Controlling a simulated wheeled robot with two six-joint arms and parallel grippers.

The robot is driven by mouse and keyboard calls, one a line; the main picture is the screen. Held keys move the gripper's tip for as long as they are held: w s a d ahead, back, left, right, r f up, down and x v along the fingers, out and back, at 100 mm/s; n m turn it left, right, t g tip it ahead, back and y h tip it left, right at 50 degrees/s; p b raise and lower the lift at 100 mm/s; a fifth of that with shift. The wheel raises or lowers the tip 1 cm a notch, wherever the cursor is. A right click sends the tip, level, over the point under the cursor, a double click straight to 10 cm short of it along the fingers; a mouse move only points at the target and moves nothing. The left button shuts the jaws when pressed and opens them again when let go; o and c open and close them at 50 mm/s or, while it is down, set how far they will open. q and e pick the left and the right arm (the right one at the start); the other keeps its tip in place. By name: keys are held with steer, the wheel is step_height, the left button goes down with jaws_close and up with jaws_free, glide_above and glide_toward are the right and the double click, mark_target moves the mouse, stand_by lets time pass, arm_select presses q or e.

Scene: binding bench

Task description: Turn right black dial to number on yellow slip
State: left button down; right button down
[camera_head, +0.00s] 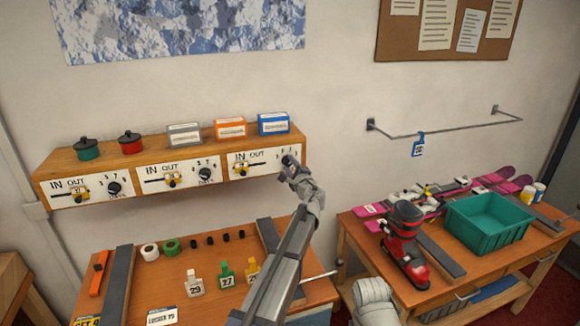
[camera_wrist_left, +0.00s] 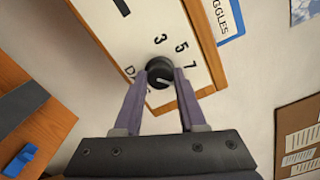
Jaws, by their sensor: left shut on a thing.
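The right black dial (camera_wrist_left: 159,70) sits on the right white panel (camera_head: 262,160), beside the printed numbers 3, 5 and 7 in the left wrist view. My left gripper (camera_wrist_left: 163,80) has one finger on each side of the dial and is shut on it. A pale mark shows on the dial's face, but the number it points at is unclear. In the head view my left gripper (camera_head: 290,167) mostly covers this dial. A yellow slip (camera_head: 87,321) lies at the bottom left, cut by the frame edge; its text seems to read "GET 8". My right gripper is not in view.
Two more panels hold black dials (camera_head: 114,188) (camera_head: 204,174) on the wooden shelf (camera_head: 150,150). Boxes and small pots stand on top. The bench below holds numbered tags (camera_head: 195,284) and tape rolls. A right table bears a green crate (camera_head: 488,222) and a ski boot (camera_head: 405,243).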

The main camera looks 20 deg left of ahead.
arm_select(q)
steer(key=shift+m, duration=1)
steer(key=shift+c, duration=2.4)
jaws_free()
steer(key=shift+s+d, duration=0.1)
steer(key=v, duration=0.7)
steer(key=shift+s+d, duration=0.2)
steer(key=shift+s, duration=0.05)
steer(key=shift+f, duration=0.1)
